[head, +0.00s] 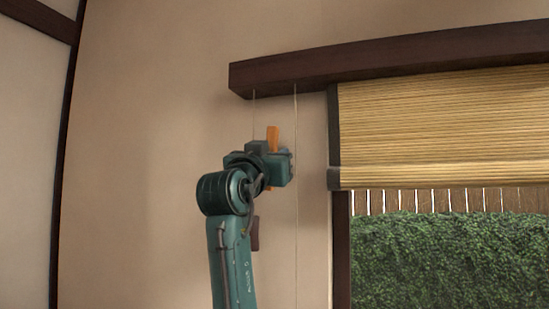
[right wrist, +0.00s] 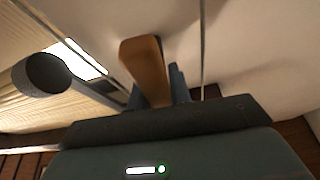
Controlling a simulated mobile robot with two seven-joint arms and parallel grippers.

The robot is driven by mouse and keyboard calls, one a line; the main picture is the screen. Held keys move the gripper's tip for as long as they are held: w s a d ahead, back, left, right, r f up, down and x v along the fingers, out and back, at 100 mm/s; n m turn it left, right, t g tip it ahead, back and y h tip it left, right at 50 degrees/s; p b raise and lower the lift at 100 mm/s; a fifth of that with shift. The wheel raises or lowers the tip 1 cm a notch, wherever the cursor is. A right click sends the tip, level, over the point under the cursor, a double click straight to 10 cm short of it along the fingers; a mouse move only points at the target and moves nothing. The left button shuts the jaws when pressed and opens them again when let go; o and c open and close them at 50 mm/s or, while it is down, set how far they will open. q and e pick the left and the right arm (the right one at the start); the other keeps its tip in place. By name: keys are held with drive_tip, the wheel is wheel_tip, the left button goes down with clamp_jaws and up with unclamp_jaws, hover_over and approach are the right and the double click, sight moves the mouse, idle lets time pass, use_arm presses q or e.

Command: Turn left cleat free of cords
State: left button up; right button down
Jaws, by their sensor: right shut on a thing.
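An orange-brown cleat (head: 272,138) sticks up above my right gripper (head: 269,157) at the wall left of the window. In the right wrist view the same cleat (right wrist: 145,68) rises from between the fingers (right wrist: 172,88), and the gripper is shut on it. A thin left cord (head: 254,112) comes down from the beam and goes out of sight behind the gripper. A right cord (head: 296,210) hangs straight down just right of the gripper; I cannot tell whether either touches the cleat. One cord (right wrist: 202,45) also shows beside the cleat in the right wrist view. My left gripper is out of view.
A dark beam (head: 390,65) runs above. A half-rolled bamboo blind (head: 440,125) hangs right of the cords, over a window with a hedge (head: 440,262). A small dark brown piece (head: 255,233) shows behind my right arm. The wall to the left is bare.

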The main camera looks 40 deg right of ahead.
drive_tip(key=shift+n+t+y, duration=0.3)
drive_tip(key=shift+n+t, duration=0.3)
drive_tip(key=shift+n, duration=0.3)
drive_tip(key=c, duration=1.3)
unclamp_jaws()
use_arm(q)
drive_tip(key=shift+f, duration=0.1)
use_arm(e)
drive_tip(key=shift+a+f, duration=0.1)
drive_tip(key=shift+s+a+f, duration=0.15)
drive_tip(key=shift+a, duration=0.1)
use_arm(q)
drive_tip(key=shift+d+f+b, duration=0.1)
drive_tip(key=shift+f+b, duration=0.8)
drive_tip(key=shift+b, duration=0.75)
use_arm(e)
drive_tip(key=shift+v, duration=6.15)
